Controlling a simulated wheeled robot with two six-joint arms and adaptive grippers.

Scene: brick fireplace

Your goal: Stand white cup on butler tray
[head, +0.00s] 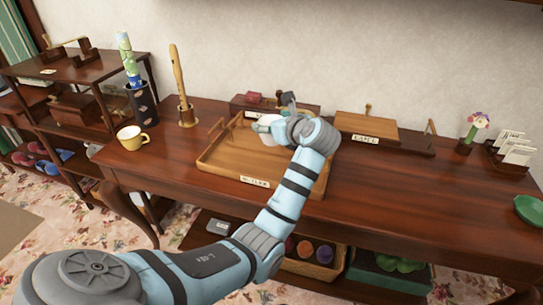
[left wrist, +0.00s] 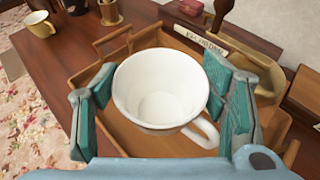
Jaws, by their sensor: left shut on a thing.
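The white cup (left wrist: 160,90) is upright between the green-padded fingers of my left gripper (left wrist: 165,100) in the left wrist view, with its handle at the lower right. My left gripper is shut on it. In the head view the white cup (head: 266,125) shows partly beside my left gripper (head: 275,122), over the far part of the tray. The butler tray (head: 222,166) is a wooden tray with a raised rim and a label on its front, standing on the table. Whether the cup's base touches the tray floor is hidden. My right gripper is not in view.
A yellow cup (head: 132,137) stands left of the tray. A wooden flute on a stand (head: 181,90) and a dark holder (head: 143,103) stand behind it. A labelled box (head: 250,104) is behind the tray, and a wooden board (head: 366,126) is to its right. The table's right front is clear.

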